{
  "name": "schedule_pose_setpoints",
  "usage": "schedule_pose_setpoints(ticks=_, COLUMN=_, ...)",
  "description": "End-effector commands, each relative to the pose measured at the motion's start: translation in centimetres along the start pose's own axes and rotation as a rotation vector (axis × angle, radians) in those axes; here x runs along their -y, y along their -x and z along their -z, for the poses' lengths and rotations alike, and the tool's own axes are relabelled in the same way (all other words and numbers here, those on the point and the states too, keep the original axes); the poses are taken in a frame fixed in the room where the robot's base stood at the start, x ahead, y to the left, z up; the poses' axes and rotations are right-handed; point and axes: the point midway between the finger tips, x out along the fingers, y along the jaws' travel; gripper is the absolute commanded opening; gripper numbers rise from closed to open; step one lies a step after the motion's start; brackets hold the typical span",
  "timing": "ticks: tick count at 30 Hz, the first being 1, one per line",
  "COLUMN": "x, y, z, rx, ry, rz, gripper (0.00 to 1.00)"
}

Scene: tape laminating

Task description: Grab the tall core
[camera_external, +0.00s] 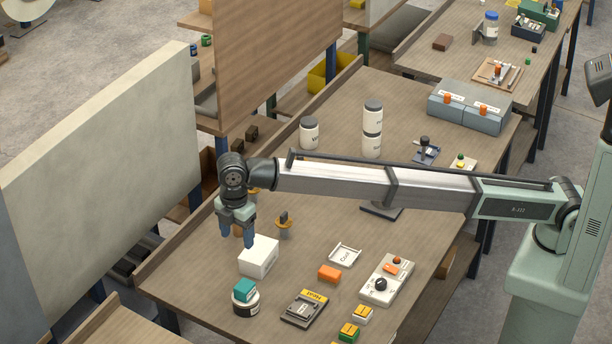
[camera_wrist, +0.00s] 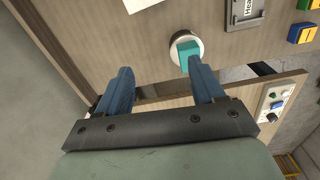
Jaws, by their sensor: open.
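No object in view is clearly marked as the tall core, so I cannot tell which one it is. A teal block (camera_external: 245,288) sits on a round white holder (camera_external: 246,306) near the front left of the table. In the wrist view the teal block (camera_wrist: 187,55) shows beyond the fingertips, close to the right finger. My gripper (camera_external: 237,231) is open and empty, with blue fingers pointing down, just behind a white box (camera_external: 259,258). The fingers (camera_wrist: 160,82) are apart with nothing between them.
An orange block (camera_external: 329,273), a white tray (camera_external: 345,255), a control box (camera_external: 386,280) and a dark labelled device (camera_external: 304,308) lie to the right. White jars (camera_external: 309,133) stand at the back. A raised rim runs along the table's left edge.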

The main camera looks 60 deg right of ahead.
Motion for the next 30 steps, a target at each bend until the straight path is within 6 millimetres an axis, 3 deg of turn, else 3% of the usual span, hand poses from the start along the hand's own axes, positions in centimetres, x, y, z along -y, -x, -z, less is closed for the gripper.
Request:
schedule_pose_setpoints(ticks=1, x=-2.1, y=-0.2, z=-2.4, rx=0.001, ry=-0.033, rz=0.001, gripper=0.68)
schedule_pose_setpoints(ticks=6, x=-7.2, y=-0.9, z=-10.7, rx=0.003, ry=-0.135, rz=0.005, gripper=0.68)
schedule_pose_setpoints(ticks=12, x=-10.3, y=-1.9, z=-18.5, rx=-0.022, ry=-0.222, rz=0.016, gripper=0.68)
schedule_pose_setpoints(ticks=18, x=-11.8, y=-2.9, z=-24.1, rx=-0.103, ry=-0.305, rz=-0.003, gripper=0.68)
schedule_pose_setpoints(ticks=20, x=-11.5, y=-3.3, z=-24.7, rx=-0.161, ry=-0.339, rz=-0.021, gripper=0.68)
schedule_pose_setpoints(ticks=23, x=-11.2, y=-3.3, z=-23.3, rx=-0.248, ry=-0.38, rz=-0.05, gripper=0.68)
schedule_pose_setpoints(ticks=30, x=-12.9, y=-2.5, z=-21.3, rx=-0.38, ry=-0.49, rz=-0.101, gripper=0.68)
